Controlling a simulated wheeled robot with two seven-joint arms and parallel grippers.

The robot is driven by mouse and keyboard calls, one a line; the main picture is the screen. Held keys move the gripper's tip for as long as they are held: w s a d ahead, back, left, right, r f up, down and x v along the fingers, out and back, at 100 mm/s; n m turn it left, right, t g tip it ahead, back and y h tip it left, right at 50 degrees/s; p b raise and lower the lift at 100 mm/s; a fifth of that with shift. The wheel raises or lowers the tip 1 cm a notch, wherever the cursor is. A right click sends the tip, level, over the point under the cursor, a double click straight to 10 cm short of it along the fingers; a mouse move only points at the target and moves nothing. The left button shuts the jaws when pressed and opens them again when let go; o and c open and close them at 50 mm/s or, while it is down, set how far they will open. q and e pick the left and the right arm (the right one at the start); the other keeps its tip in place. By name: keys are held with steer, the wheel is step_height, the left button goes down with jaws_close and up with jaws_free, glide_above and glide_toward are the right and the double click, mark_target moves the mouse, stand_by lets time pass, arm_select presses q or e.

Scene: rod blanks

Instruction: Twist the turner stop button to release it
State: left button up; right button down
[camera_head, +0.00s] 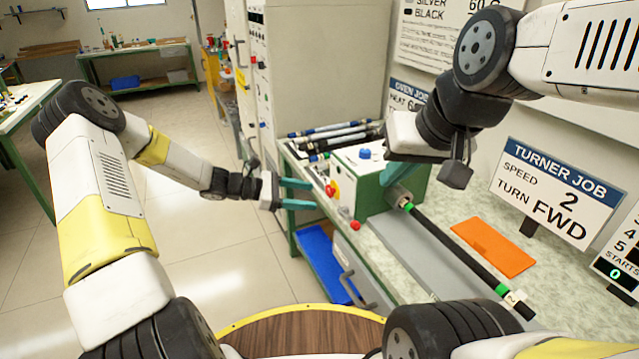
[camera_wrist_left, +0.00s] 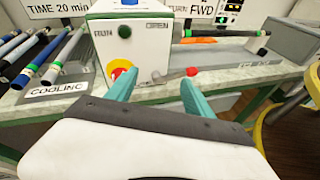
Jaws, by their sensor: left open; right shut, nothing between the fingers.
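The turner (camera_head: 357,180) is a white and green box on the bench. Its stop button (camera_head: 331,190) is red on a yellow disc on the front face; it also shows in the left wrist view (camera_wrist_left: 122,73). My left gripper (camera_head: 314,194) has teal fingers, open and pointing at that face. In the left wrist view, the left finger overlaps the yellow disc's edge from this angle; the gap is empty, and I cannot tell whether it touches. My right gripper (camera_head: 393,174) is shut and empty beside the turner's top right, above the rod end.
A black rod (camera_head: 455,248) with green bands runs out of the turner's right side. A red ball knob (camera_head: 355,225) sits low right of the button. A blue button (camera_head: 365,153) is on top. An orange mat (camera_head: 493,247) lies on the bench. Rods lie behind, a blue bin (camera_head: 325,262) below.

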mark_target(327, 193)
arm_select(q)
steer(key=w+a+f+n+t+h, duration=0.2)
steer(key=w+f+n+t, duration=0.35)
steer(key=n, duration=0.25)
steer(key=shift+g, duration=0.25)
steer(key=x, duration=0.8)
steer(key=shift+d+f, duration=0.1)
steer(key=shift+f, duration=0.2)
